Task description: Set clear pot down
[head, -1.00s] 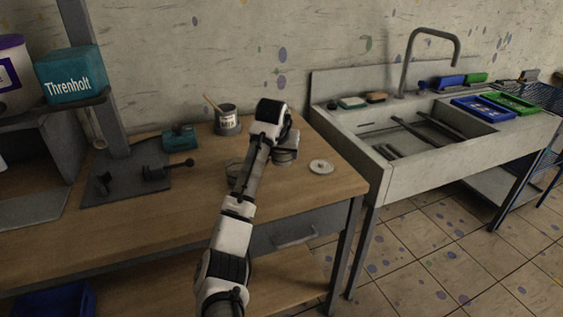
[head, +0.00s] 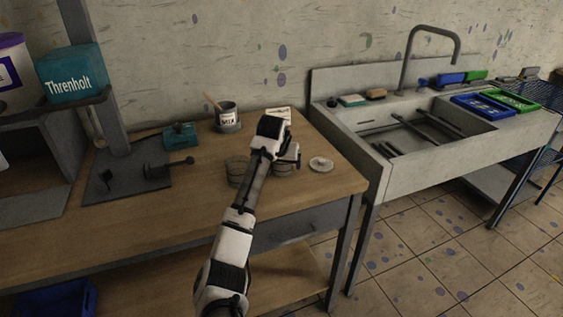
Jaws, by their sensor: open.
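Two low, round, greyish see-through pots stand on the wooden bench on either side of my forearm. The left pot (head: 236,171) is partly hidden by my arm. The right pot (head: 283,168) is at the end of my arm, just below my gripper (head: 289,160). I cannot tell which of them the task calls the clear pot. The right pot appears to rest on the bench. My gripper is open, small and dark at this distance; whether its fingers still surround or touch the pot is not clear.
A pale round lid (head: 321,164) lies right of the pots. A dark stand base (head: 125,183) and teal device (head: 180,136) are left. The front of the bench (head: 150,228) is clear.

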